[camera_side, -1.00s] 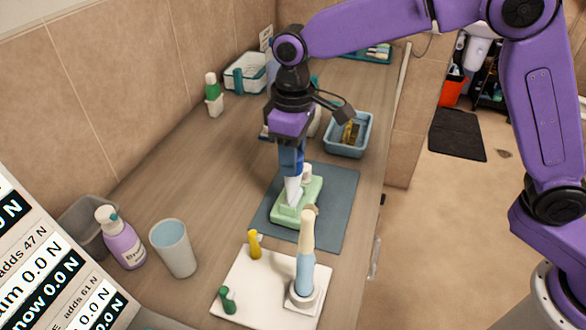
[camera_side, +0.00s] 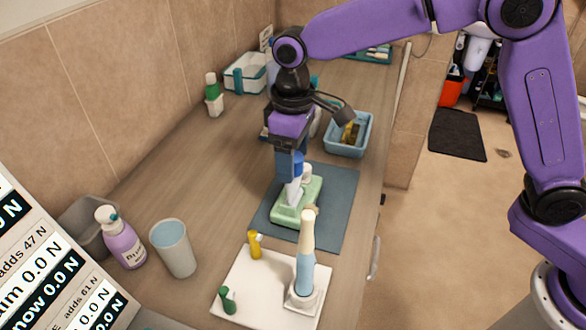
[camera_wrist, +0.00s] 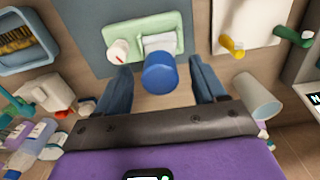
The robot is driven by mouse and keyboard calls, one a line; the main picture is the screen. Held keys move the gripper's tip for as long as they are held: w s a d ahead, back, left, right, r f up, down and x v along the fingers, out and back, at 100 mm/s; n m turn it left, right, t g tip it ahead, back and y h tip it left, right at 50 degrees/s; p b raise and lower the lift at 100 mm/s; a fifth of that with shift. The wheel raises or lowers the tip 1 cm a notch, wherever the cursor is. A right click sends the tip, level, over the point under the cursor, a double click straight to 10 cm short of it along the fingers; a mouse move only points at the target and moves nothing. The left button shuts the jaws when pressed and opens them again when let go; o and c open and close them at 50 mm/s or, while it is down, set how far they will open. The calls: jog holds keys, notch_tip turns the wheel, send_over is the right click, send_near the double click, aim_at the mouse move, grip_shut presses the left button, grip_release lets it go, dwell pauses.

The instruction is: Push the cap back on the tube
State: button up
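The white tube (camera_side: 294,191) stands in a green holder (camera_side: 290,216) on the grey-blue mat. The blue cap (camera_side: 298,162) is at the tube's top; it also shows in the wrist view (camera_wrist: 160,74), over the tube's pale flat end (camera_wrist: 159,42). I cannot tell whether the cap is fully seated. My gripper (camera_side: 291,175) is lowered around the cap. In the wrist view my gripper (camera_wrist: 161,88) is open, with a finger on each side of the cap and a visible gap to both.
A white round piece with a red mark (camera_wrist: 118,52) sits on the holder beside the tube. A white board (camera_side: 247,290) in front carries an electric toothbrush (camera_side: 305,265) and small yellow and green items. A blue basket (camera_side: 347,150) stands behind. A cup (camera_side: 174,250) is at left.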

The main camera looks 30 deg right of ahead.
notch_tip(320, 180, up, 17)
jog(key=s+d+f+n, duration=0.2)
jog(key=s+d+f, duration=0.6)
jog(key=s+d, duration=0.5)
jog(key=s+d+f+n, duration=0.2)
jog(key=s+d+f, duration=0.7)
jog(key=s+d, duration=0.3)
jog(key=shift+s+d, duration=0.4)
jog(key=shift+s, duration=0.65)
jog(key=shift+r, duration=0.1)
dwell(0.5)
